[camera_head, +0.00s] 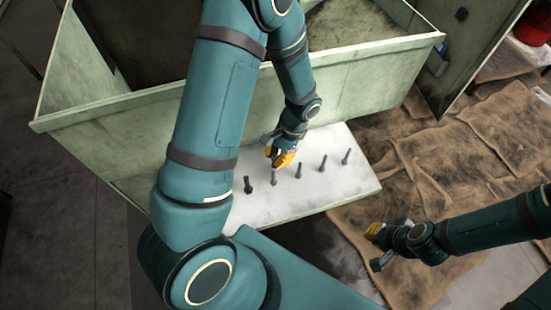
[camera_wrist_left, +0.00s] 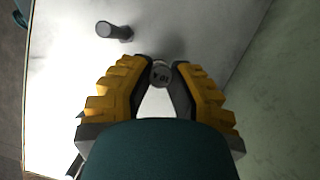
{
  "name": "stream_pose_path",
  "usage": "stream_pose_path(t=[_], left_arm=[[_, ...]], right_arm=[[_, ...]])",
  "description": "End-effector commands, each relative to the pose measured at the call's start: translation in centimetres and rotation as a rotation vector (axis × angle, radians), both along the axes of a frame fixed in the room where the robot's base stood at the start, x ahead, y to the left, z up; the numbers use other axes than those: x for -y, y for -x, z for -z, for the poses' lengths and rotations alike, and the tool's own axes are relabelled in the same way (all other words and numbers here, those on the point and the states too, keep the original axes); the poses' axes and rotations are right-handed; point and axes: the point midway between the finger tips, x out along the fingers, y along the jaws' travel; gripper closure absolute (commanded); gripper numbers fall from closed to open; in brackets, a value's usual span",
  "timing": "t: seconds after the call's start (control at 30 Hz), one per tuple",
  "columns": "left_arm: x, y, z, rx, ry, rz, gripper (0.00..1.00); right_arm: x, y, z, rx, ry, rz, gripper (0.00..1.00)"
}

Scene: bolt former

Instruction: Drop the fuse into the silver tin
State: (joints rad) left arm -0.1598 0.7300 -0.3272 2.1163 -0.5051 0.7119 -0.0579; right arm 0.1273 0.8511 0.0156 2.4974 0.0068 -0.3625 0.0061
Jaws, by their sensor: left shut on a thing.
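No fuse and no silver tin can be made out in either view. My left gripper (camera_head: 281,156) is over the white tabletop. In the left wrist view (camera_wrist_left: 160,78) its yellow-backed fingers are closed around the round dark head of a bolt (camera_wrist_left: 160,73). Another bolt (camera_wrist_left: 115,31) shows in the left wrist view. My right gripper (camera_head: 375,248) is low at the right, its fingers apart and empty.
The white tabletop (camera_head: 350,188) adjoins a large pale green open box (camera_head: 345,95) behind it. A green panel (camera_head: 470,45) stands at the upper right. Brown cloth (camera_head: 430,160) lies on the floor at the right. A red container (camera_head: 532,28) is in the far right corner.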

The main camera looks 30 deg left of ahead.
Motion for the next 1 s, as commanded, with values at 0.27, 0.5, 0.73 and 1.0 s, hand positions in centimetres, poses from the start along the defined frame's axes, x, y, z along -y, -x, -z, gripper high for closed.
stream_pose_path(t=[0.27,0.5,0.73,1.0], left_arm=[[0.0,-0.1,-3.5,0.006,0.002,0.000,1.00],[0.1,-0.1,-8.0,0.005,0.002,0.000,1.00],[0.0,0.0,-9.9,0.002,0.001,0.000,1.00],[0.0,0.0,-10.0,0.001,0.000,0.000,1.00]], right_arm=[[0.0,-0.2,-0.7,0.004,0.001,0.004,1.00],[0.1,-0.5,-1.5,0.011,0.002,0.008,1.00],[0.1,-0.6,-1.8,0.014,0.003,0.011,1.00],[0.1,-0.6,-1.8,0.014,0.003,0.011,1.00]])
